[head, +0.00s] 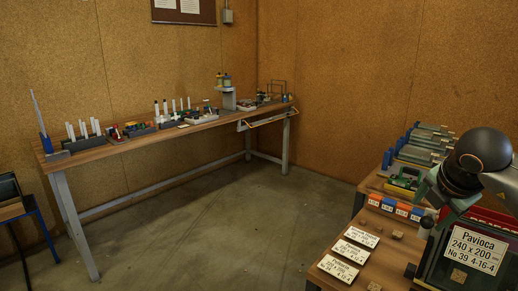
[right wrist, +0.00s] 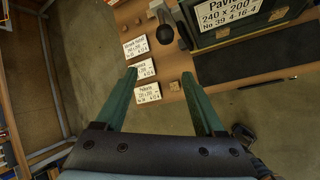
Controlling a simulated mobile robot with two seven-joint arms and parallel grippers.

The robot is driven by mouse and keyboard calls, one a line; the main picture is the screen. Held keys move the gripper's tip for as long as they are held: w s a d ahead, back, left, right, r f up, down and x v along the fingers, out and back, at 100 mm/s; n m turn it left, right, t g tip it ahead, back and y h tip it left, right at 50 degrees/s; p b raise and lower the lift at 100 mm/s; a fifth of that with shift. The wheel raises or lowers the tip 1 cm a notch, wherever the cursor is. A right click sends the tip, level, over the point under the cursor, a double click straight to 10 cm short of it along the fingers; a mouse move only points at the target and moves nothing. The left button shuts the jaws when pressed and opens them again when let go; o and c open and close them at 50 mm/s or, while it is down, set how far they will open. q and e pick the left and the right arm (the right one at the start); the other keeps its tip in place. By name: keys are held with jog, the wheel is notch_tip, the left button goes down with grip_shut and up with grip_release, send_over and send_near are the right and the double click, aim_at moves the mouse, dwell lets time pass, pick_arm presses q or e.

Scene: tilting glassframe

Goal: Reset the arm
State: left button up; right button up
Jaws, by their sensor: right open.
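My right arm (head: 482,160) reaches in from the right edge in the head view, above the near workbench. Its gripper (head: 437,207) points down over the bench, beside a box labelled "Pavioca" (head: 474,250). In the right wrist view my right gripper (right wrist: 160,73) shows two green fingers spread wide apart with nothing between them that they hold. Beyond the fingers lie several white label cards (right wrist: 139,70) on the wooden bench top. My left gripper is not in view.
A long wooden table (head: 160,136) with tools and holders runs along the back wall. A thin tilted frame (head: 267,118) sticks out at its front edge. The concrete floor (head: 225,215) between is clear.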

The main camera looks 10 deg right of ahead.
jog(key=s+a+f+n+g+y+p, duration=0.1)
jog(key=a+f+n+y, duration=0.35)
jog(key=a, duration=0.65)
jog(key=a+f+n+g+y+p, duration=0.1)
jog(key=a+f+n+y, duration=0.35)
jog(key=a, duration=0.65)
jog(key=s+a+r+m+t+y+p, duration=0.1)
jog(key=s+a+m+y, duration=0.1)
jog(key=a+y, duration=0.4)
jog(key=s+a+r+m+t+y+p, duration=0.1)
jog(key=s+a+r+m+y, duration=0.1)
jog(key=a+y, duration=0.4)
jog(key=d+f+m+t+h+p, duration=0.1)
jog(key=d+f+m+t+h, duration=0.4)
jog(key=m, duration=0.4)
jog(key=d+f+m+t+h+p, duration=0.2)
jog(key=f+m+t+h, duration=0.35)
jog(key=m, duration=0.35)
jog(key=s+d+f+m+g+h, duration=0.1)
jog(key=s+f+m+g+h, duration=0.1)
jog(key=s+f, duration=0.5)
jog(key=s+d+f+m+g+h+p, duration=0.1)
jog(key=s+f+m+g+h, duration=0.2)
jog(key=s+f+g, duration=0.2)
jog(key=s+f, duration=0.3)
jog(key=f, duration=0.3)
jog(key=shift+s+d+f+m, duration=0.2)
jog(key=shift+d+f+m, duration=0.1)
jog(key=shift+f+m, duration=0.1)
